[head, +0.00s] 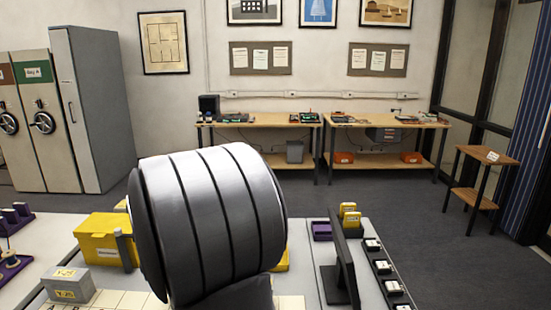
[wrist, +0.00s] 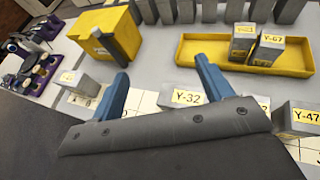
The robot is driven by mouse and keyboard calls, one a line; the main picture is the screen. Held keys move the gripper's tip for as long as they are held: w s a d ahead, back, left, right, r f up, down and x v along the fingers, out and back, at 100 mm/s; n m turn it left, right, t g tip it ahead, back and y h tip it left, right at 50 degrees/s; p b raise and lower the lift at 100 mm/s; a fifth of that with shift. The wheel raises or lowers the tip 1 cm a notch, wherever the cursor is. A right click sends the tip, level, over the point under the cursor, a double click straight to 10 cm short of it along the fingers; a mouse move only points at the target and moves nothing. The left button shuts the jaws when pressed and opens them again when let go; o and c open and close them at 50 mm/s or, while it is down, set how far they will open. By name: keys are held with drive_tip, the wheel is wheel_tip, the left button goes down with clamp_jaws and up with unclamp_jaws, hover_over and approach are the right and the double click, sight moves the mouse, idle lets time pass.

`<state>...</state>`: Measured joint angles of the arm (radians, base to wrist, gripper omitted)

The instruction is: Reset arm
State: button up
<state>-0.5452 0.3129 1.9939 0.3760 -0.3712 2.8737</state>
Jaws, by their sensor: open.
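My gripper (wrist: 163,80) shows in the wrist view with its two blue fingers spread wide apart. Nothing is between the fingers. They stand over the table, in front of a grey box labelled Y-32 (wrist: 190,97) and a white lettered grid. In the head view a large grey, banded link of my arm fills the middle and hides much of the table; the gripper does not show there. A grey box labelled Y-25 (head: 68,287) sits at the lower left.
A yellow box (wrist: 105,42) stands beyond the left finger. A yellow tray (wrist: 222,72) with grey boxes lies beyond the right finger. A Y-47 box (wrist: 297,119) is close at right. Purple racks (wrist: 42,28) are at left. A dark upright panel (head: 346,262) stands at right.

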drive_tip(key=s+a+r+n+g+y, duration=0.1)
drive_tip(key=s+a+r+n+y, duration=0.15)
drive_tip(key=a+r, duration=0.4)
drive_tip(key=w+a+f+m+t+h, duration=0.1)
drive_tip(key=w+a+f+m+h, duration=0.1)
drive_tip(key=w, duration=1)
drive_tip(key=shift+a+f, duration=0.2)
drive_tip(key=shift+a, duration=0.05)
drive_tip(key=shift+h, duration=0.25)
